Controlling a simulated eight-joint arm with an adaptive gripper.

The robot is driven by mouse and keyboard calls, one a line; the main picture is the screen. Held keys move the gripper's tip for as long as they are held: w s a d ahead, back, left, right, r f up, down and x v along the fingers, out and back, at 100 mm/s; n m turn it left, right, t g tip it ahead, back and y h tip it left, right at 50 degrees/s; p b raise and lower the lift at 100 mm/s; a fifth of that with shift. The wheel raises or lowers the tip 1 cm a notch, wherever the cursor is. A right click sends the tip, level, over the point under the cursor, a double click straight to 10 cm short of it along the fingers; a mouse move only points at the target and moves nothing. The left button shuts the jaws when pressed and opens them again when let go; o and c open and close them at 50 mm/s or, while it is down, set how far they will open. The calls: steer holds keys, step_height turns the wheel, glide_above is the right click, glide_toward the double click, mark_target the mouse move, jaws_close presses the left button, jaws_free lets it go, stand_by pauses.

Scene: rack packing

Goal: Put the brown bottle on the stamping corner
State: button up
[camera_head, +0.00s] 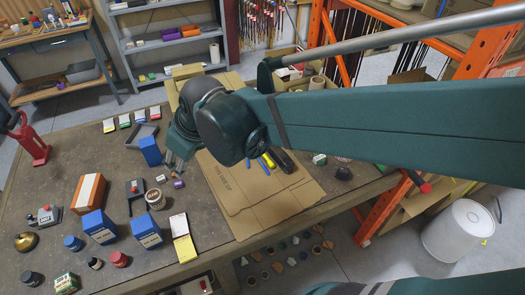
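I cannot surely pick out the brown bottle. Two small dark containers stand at the front left of the table: a dark one with a pale band (95,263) and a dark round one (32,280). Nothing is clearly labelled as the stamping corner. A dark pad with a red-topped piece (135,188) lies mid-table, and a grey block with a red knob (45,215) lies at the left. My gripper (173,165) hangs over the table beside a blue box, pointing down. Its fingers are small and partly hidden by my wrist, so their opening and any held thing are unclear.
Blue boxes (99,226), an orange-and-white box (89,194) and a yellow-and-white pad (183,238) crowd the table's front left. Flat cardboard (250,205) covers the right middle. An orange rack (380,215) stands to the right. Bare tabletop (75,160) shows at the back left.

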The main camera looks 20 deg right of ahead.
steer(key=s+d+r+m+t+h, duration=0.1)
steer(key=s+d+m, duration=0.2)
steer(key=d, duration=0.7)
steer(key=s+d+r+m+t+h, duration=0.1)
steer(key=s+d+m+h, duration=0.1)
steer(key=s+d+m, duration=0.2)
steer(key=s+d, duration=0.3)
steer(key=d, duration=0.4)
steer(key=shift+s+r+m+t, duration=0.15)
steer(key=shift+m+t, duration=0.15)
stand_by(5.6)
